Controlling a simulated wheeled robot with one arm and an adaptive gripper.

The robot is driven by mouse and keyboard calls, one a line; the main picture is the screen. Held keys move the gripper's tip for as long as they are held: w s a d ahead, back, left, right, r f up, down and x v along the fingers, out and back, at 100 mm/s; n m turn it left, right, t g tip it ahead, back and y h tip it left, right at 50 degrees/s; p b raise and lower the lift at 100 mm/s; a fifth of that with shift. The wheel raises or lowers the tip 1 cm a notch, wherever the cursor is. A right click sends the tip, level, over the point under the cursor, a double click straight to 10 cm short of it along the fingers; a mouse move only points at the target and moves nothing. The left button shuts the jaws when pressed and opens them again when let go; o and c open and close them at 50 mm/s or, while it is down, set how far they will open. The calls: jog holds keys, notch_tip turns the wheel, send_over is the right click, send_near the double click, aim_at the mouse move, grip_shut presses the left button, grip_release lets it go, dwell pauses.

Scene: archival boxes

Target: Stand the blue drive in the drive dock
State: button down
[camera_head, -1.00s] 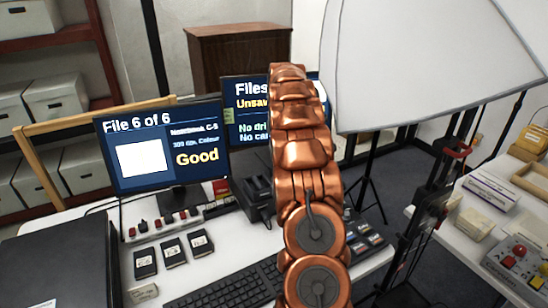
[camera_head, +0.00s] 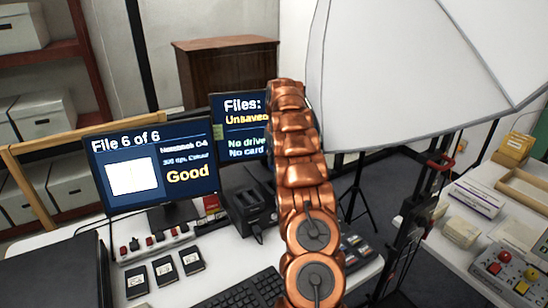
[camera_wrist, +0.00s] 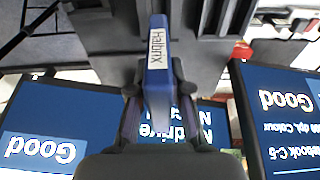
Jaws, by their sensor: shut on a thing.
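The blue drive (camera_wrist: 158,75), with a white label reading "Halbrix", is upright between the fingers of my gripper (camera_wrist: 159,100) in the wrist view. My gripper is shut on it. The dark drive dock (camera_head: 250,207) stands on the desk below the monitors in the head view, left of my arm, with slots on top. A dark grey body, which looks like the dock (camera_wrist: 205,55), lies behind the drive in the wrist view. I cannot tell whether the drive touches it. In the head view my copper arm hides the gripper and the drive.
Several small black labelled items (camera_head: 163,270) and a keyboard (camera_head: 245,291) lie in front. A large white softbox (camera_head: 400,70) hangs at right.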

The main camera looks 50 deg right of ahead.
jog(key=shift+f+b, duration=1.9)
jog(key=shift+f, duration=2.4)
jog(key=shift+f+b, duration=0.5)
jog(key=shift+f, duration=0.45)
jog(key=c, duration=1)
grip_release()
jog(key=r, duration=0.4)
jog(key=s+r, duration=0.1)
jog(key=r, duration=0.6)
jog(key=shift+s+a+r, duration=0.25)
jog(key=shift+s+r, duration=0.15)
